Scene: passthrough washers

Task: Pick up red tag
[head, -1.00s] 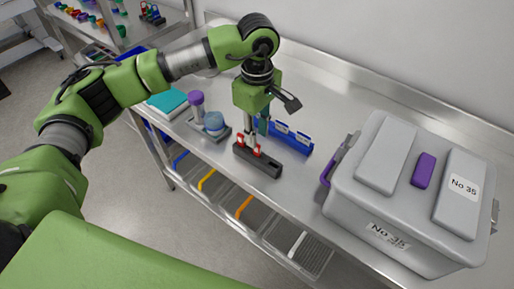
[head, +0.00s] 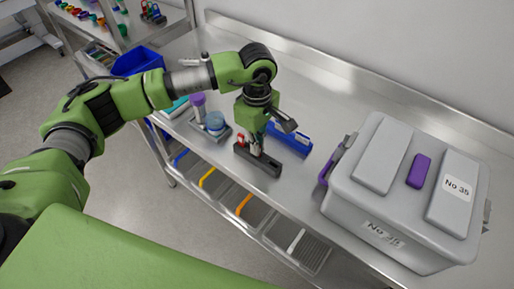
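A black holder block (head: 262,165) stands on the metal counter near its front edge. A red tag (head: 240,140) with a white part shows upright at the holder's left end. My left gripper (head: 255,151) points down at the holder, just right of this tag. Its fingers reach down to about the holder's top and cover the spot of the second red tag. I cannot tell whether the fingers are closed on that tag. My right gripper is not in view.
A blue rack (head: 290,139) stands right behind the holder. A grey tray with a blue-lidded jar (head: 215,121) and a purple-capped jar (head: 198,103) is to the left. A large grey case (head: 365,213) stands to the right. The counter (head: 345,105) behind is clear.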

